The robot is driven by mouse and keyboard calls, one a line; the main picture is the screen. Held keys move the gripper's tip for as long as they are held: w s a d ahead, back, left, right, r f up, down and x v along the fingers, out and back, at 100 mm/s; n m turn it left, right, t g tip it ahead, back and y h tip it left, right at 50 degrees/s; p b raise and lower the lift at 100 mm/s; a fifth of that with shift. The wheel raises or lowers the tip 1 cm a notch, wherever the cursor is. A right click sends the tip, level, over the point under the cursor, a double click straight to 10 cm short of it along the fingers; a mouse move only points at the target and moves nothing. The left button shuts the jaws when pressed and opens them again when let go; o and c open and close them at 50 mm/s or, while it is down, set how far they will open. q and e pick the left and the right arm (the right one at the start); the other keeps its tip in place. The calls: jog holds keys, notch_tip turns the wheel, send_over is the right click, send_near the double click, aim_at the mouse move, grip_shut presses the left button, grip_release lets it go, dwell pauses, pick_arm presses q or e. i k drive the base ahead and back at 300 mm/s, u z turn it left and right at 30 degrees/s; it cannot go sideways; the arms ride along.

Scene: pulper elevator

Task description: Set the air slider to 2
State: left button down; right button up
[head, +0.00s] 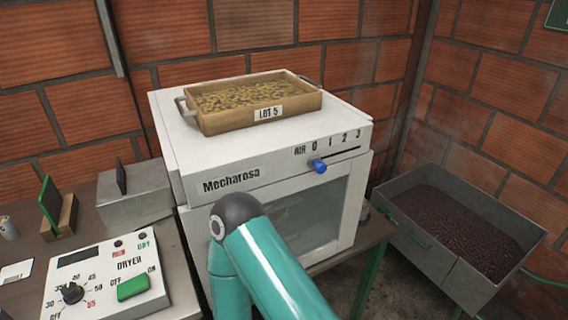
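The air slider's blue knob (320,166) sticks out of the front of the white Mecharosa machine (240,181). It sits at the left end of a dark slot, under the 0 of the printed scale AIR 0 1 2 3. The slot to its right, under 1, 2 and 3, is bare. One of my teal arms, with a dark grey joint, rises from the bottom middle and covers part of the machine's lower front. Neither gripper shows in the head view. Nothing is seen touching the knob.
A tray marked LOT 5 (218,124) with beans lies on top of the machine. A dryer panel (108,279) with dial and green switch stands at lower left. A grey bin (423,252) of dark beans stands at right. Brick walls close off the back.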

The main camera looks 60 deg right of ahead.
aim_at(321, 168)
jog(key=z, duration=0.05)
jog(key=i, duration=0.2)
jog(key=z, duration=2.6)
jog(key=k, duration=1.65)
jog(key=u, duration=0.75)
jog(key=i, duration=0.95)
jog(key=z, duration=0.05)
